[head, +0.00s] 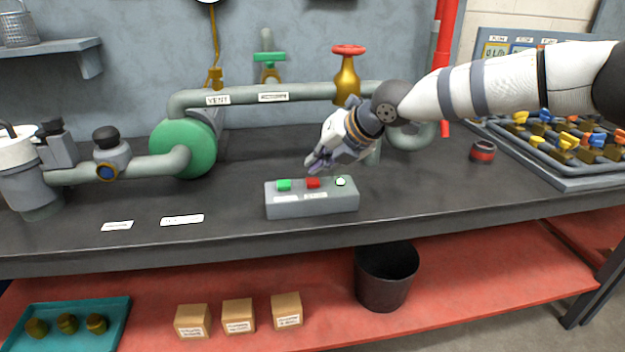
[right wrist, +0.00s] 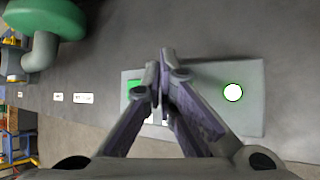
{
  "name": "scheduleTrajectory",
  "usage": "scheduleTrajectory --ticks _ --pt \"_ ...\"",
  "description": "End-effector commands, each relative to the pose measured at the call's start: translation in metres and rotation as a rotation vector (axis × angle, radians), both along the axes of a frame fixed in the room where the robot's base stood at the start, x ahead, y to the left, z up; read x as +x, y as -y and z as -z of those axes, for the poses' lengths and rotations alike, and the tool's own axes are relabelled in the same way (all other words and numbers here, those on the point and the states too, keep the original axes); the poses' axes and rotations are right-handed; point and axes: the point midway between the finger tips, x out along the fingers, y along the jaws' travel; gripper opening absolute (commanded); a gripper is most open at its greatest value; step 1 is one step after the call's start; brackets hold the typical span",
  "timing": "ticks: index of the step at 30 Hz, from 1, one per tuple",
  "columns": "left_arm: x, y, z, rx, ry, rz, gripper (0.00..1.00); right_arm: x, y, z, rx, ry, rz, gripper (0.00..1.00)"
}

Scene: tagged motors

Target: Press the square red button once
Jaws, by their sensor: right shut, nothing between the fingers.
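A grey button box (head: 312,202) stands near the front edge of the dark bench. On its top are a green button (head: 284,185), the square red button (head: 313,183) in the middle and a round, white-lit button (head: 340,181) on the right. My right gripper (head: 313,164) is shut and empty, just above and behind the red button. In the right wrist view its fingertips (right wrist: 160,60) cover the middle of the box (right wrist: 207,78), between the green button (right wrist: 133,88) and the lit button (right wrist: 233,92). The red button is hidden there. Contact cannot be told. My left gripper is not in view.
A grey pipe with a green flange (head: 184,148) and a red-topped brass valve (head: 347,75) runs behind the box. A dark red-banded ring (head: 483,151) and a parts rack (head: 575,178) lie to the right. The bench left of the box holds flat white labels (head: 182,220).

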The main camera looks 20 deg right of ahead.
Motion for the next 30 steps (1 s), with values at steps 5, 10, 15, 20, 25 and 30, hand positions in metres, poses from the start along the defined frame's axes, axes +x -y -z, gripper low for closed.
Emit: scheduleTrajectory --ticks 5,10,15,20,25,30 --pt "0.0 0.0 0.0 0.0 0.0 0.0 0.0 0.0 0.0 0.0 0.0 0.0 0.0 0.0" --pt "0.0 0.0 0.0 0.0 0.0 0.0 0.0 0.0 0.0 0.0 0.0 0.0 0.0 0.0" --pt "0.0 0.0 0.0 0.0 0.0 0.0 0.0 0.0 0.0 0.0 0.0 0.0 0.0 0.0" --pt "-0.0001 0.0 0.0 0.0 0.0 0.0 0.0 0.0 0.0 0.0002 0.0 0.0 0.0 0.0" --pt "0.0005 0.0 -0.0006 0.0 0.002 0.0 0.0 0.0 0.0001 0.0044 0.0 0.0 0.0 0.0" --pt "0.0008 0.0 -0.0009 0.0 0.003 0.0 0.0 -0.0001 0.0 0.0088 0.001 0.0 0.001 0.0"
